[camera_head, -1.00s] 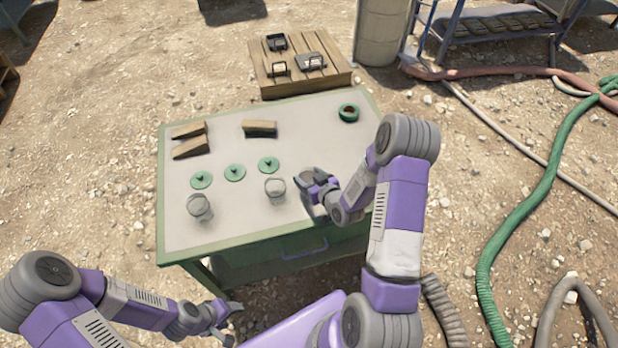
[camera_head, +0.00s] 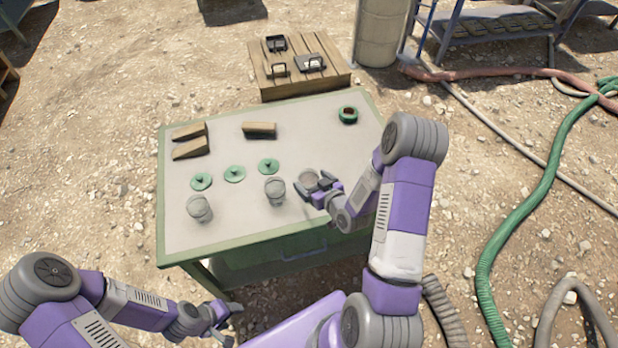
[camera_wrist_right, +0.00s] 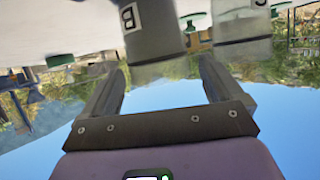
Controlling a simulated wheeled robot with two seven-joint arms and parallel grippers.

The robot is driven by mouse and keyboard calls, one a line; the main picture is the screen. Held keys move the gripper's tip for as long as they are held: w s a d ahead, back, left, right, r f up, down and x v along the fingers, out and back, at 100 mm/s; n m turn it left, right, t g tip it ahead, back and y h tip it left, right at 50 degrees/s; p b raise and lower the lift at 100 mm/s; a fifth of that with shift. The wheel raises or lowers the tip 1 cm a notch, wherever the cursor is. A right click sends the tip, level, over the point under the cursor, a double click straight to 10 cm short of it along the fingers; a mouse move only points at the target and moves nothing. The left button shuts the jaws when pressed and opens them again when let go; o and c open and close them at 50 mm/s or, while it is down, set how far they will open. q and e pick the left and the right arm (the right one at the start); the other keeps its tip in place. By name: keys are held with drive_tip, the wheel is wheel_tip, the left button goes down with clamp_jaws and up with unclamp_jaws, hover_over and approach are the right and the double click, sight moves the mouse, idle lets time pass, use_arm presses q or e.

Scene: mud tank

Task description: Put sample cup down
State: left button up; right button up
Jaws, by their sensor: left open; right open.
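A grey sample cup (camera_head: 308,179) stands at the right of the table, at the fingertips of my right gripper (camera_head: 317,188). The gripper is open with its fingers around the cup. In the right wrist view, which is upside down, a cup marked B (camera_wrist_right: 152,32) shows between the spread fingers, and another lettered cup (camera_wrist_right: 240,30) is to its right. Two more grey cups, a middle one (camera_head: 275,191) and a left one (camera_head: 199,209), stand on the table (camera_head: 240,219). My left gripper (camera_head: 222,325) is open and empty, in front of the table.
Three green lids (camera_head: 235,174) lie behind the cups. Wooden wedges (camera_head: 190,150), a block (camera_head: 260,129) and a green ring (camera_head: 348,115) lie farther back. A wooden crate (camera_head: 302,85) with black-handled items stands behind the table. The table's front left is clear.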

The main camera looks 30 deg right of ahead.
drive_tip(key=p+v, duration=0.5)
drive_tip(key=v, duration=0.4)
drive_tip(key=shift+s, duration=0.15)
idle(0.4)
